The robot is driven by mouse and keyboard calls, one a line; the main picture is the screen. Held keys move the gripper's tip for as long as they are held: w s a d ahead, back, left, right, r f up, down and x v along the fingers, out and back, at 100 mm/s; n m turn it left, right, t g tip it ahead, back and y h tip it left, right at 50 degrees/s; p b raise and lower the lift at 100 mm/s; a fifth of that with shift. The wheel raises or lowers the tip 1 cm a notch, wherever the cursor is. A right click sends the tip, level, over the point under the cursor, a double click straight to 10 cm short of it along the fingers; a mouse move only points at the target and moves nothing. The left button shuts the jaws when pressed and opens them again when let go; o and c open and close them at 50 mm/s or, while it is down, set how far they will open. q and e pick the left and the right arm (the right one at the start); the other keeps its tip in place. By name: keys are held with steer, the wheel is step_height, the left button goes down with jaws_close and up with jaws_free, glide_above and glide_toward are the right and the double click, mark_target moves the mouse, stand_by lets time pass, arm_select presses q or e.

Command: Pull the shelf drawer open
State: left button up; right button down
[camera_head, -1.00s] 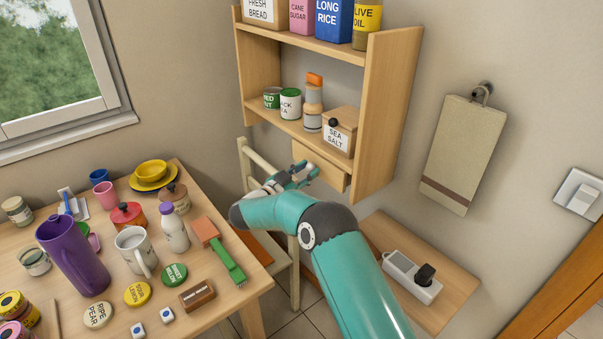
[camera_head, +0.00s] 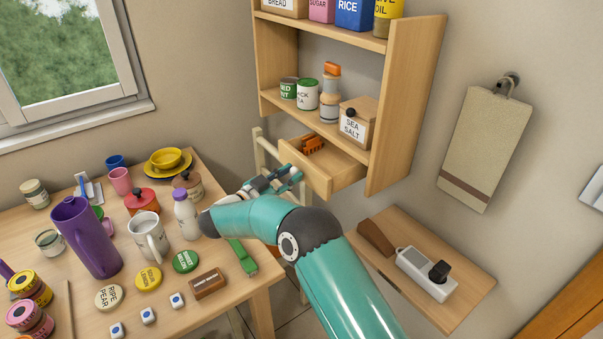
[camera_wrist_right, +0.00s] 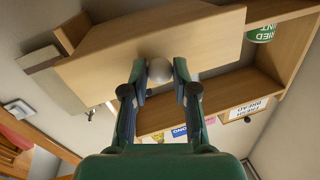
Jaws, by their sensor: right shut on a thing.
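The shelf drawer (camera_head: 345,174) under the wall shelf stands partly open, and an orange-brown object (camera_head: 313,144) lies inside it. My right gripper (camera_head: 285,175) is at the drawer's front in the head view. In the right wrist view, the fingers of my right gripper (camera_wrist_right: 160,75) are shut on a round pale knob (camera_wrist_right: 160,70) on the wooden drawer front (camera_wrist_right: 205,40). In the head view the knob is hidden by the gripper. My left gripper is not in view.
The wall shelf (camera_head: 396,115) holds cans, a shaker and a sea salt box (camera_head: 356,125). The crowded table (camera_head: 205,318) is at left, with a purple jug (camera_head: 85,235). A chair (camera_head: 262,150) stands behind my right arm. A low wooden shelf (camera_head: 455,300) bears a power strip (camera_head: 425,272).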

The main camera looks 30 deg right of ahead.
steer(key=shift+a, duration=0.2)
steer(key=c, duration=0.9)
jaws_free()
steer(key=shift+a, duration=0.1)
steer(key=v, duration=1.1)
steer(key=shift+a, duration=0.35)
steer(key=shift+s+f, duration=0.1)
steer(key=shift+s, duration=0.05)
